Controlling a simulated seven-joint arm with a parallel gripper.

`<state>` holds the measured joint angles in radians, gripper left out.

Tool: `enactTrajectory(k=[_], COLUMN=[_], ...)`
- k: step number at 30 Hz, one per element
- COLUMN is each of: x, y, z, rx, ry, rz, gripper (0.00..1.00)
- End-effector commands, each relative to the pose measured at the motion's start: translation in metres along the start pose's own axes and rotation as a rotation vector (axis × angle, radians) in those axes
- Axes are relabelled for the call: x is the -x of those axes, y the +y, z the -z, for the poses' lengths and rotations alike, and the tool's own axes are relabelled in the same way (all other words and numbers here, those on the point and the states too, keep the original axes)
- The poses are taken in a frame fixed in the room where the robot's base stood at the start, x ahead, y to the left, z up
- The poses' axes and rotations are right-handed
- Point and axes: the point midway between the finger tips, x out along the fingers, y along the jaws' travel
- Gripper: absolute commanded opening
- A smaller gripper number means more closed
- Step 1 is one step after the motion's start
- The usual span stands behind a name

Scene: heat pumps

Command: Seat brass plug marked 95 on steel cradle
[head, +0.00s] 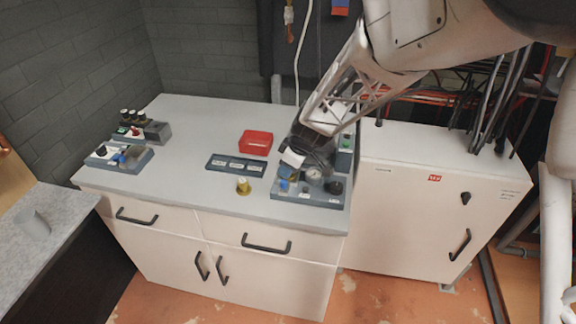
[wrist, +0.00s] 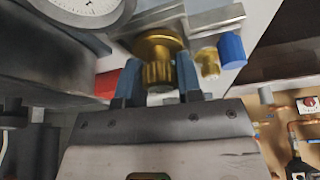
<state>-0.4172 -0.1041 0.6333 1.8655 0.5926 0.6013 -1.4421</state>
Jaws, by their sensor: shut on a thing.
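In the wrist view my gripper (wrist: 158,78) is shut on a brass plug (wrist: 159,48), with one blue-grey finger on each side of its ribbed part. The plug's wide round end points away from me, beside grey steel bars (wrist: 214,20) that may be the cradle. I cannot tell whether they touch. In the head view my gripper (head: 292,164) is low over the grey fixture board at the bench's right, and brass shows beneath it. Another brass plug (head: 243,186) stands on the bench to the left. No mark 95 is readable on either plug.
A smaller brass fitting (wrist: 208,62) and a blue cylinder (wrist: 232,50) are close right of the held plug. A dial gauge (wrist: 85,8) is at upper left. A red box (head: 256,142) and labelled dark tray (head: 236,163) lie left of my gripper. The bench's left middle is clear.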

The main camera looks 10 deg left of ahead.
Motion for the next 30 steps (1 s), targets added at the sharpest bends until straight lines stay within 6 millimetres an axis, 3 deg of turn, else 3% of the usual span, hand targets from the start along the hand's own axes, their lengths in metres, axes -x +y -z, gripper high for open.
enactTrajectory(k=[8,9,15,30], x=[-0.0026,-0.0028,-0.0028,-0.0017], y=[0.0001,0.0001,-0.0002,-0.002], z=[-0.001,-0.0011,-0.0011,-0.0016], rx=[0.0,0.0,0.0,0.0], ry=[0.0,0.0,0.0,-0.001], rz=[0.0,0.0,0.0,0.004], gripper=[0.04,0.35,0.63,0.59])
